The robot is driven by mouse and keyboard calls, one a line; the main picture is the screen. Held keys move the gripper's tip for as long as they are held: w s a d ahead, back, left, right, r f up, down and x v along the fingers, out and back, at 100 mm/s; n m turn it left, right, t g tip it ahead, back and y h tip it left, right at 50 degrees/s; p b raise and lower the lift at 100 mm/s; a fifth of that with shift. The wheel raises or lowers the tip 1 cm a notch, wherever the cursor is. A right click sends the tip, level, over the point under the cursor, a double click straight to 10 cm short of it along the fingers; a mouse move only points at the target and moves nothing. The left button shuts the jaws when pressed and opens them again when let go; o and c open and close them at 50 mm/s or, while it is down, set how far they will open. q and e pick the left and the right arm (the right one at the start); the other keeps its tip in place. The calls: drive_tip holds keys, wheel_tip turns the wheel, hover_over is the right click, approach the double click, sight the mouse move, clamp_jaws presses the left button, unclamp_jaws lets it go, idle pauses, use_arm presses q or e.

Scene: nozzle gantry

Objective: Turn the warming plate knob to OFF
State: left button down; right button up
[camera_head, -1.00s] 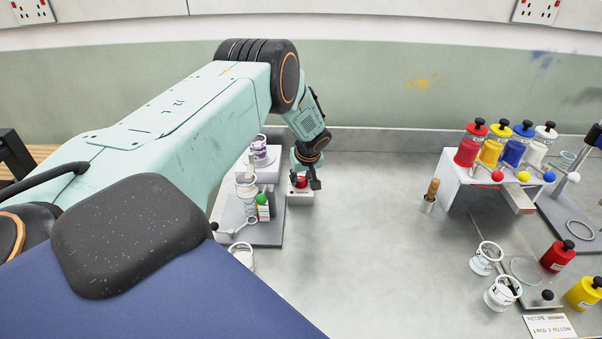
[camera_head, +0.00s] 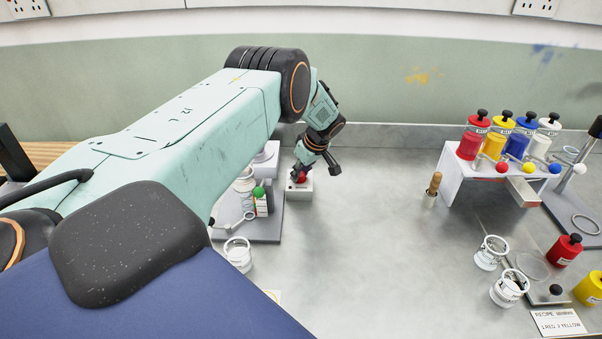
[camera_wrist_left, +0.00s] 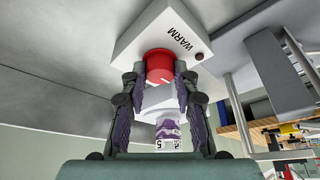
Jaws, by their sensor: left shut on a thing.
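The warming plate's control is a small white box (camera_head: 298,193) on the bench; the left wrist view shows the word WARM on its face (camera_wrist_left: 140,40). Its red knob (camera_head: 301,178) also shows in the left wrist view (camera_wrist_left: 158,65), with a short white mark on its near edge. My left gripper (camera_head: 307,172) is shut on the knob, its dark fingers on either side in the left wrist view (camera_wrist_left: 160,76). No OFF lettering is readable, and the fingers hide part of the knob. My right gripper is out of view.
Left of the box are a grey stand (camera_head: 262,232), a green-topped item (camera_head: 258,191) and clear cups (camera_head: 238,254). A white rack (camera_head: 452,180) of coloured bottles stands at the right, with a wooden-handled tool (camera_head: 433,190) beside it. The mid-bench is clear.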

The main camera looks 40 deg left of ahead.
use_arm(q)
drive_tip(key=c, duration=1)
unclamp_jaws()
drive_tip(key=v, duration=1.2)
